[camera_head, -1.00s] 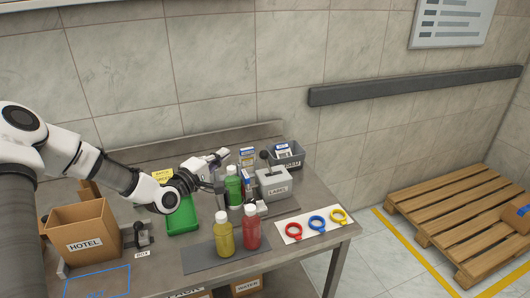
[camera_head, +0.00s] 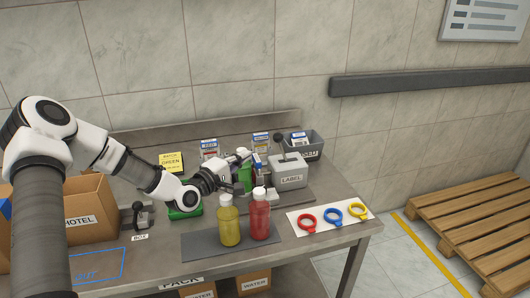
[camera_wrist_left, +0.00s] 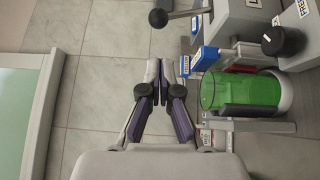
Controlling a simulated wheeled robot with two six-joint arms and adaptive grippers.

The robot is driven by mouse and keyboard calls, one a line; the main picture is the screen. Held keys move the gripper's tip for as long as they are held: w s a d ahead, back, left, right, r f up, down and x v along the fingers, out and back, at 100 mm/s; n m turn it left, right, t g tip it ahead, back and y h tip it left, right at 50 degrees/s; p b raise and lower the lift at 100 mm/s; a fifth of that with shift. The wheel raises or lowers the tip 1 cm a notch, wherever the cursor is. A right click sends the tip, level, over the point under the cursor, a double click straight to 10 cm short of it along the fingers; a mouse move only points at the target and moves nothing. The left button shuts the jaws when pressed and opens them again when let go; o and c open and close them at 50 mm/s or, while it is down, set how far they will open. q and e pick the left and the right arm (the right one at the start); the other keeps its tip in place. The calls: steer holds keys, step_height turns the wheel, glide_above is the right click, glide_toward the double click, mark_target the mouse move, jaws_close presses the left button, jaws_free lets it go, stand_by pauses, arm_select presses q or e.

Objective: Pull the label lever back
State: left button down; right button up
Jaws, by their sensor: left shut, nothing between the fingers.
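The grey LABEL box (camera_head: 289,176) stands at the back right of the table, with a dark ball-ended lever (camera_head: 279,139) rising from its top. In the left wrist view the lever's round knob (camera_wrist_left: 158,18) and rod show at the top, by the grey box (camera_wrist_left: 245,20). My left gripper (camera_head: 246,155) is in the air just left of the lever, above the green bottle (camera_head: 245,177), and partly hides what is behind it. In the wrist view its fingertips (camera_wrist_left: 163,64) are together and empty, apart from the knob. My right gripper is out of view.
A yellow-filled bottle (camera_head: 229,222) and a red one (camera_head: 260,216) stand in front on a dark mat. A grey bin (camera_head: 313,149) sits behind right of the box. Colored rings lie on a white card (camera_head: 331,217). A HOTEL carton (camera_head: 88,216) is at left.

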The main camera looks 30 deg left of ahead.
arm_select(q)
steer(key=w, duration=0.9)
steer(key=shift+w+d+r+p, duration=0.3)
steer(key=shift+w+d, duration=0.1)
steer(key=w+d+r+m+g+y+p, duration=0.1)
steer(key=w+d+r+m+g+p, duration=0.2)
steer(key=w+d+g+p, duration=0.2)
steer(key=shift+w+d, duration=0.3)
steer(key=shift+w, duration=0.4)
stand_by(0.7)
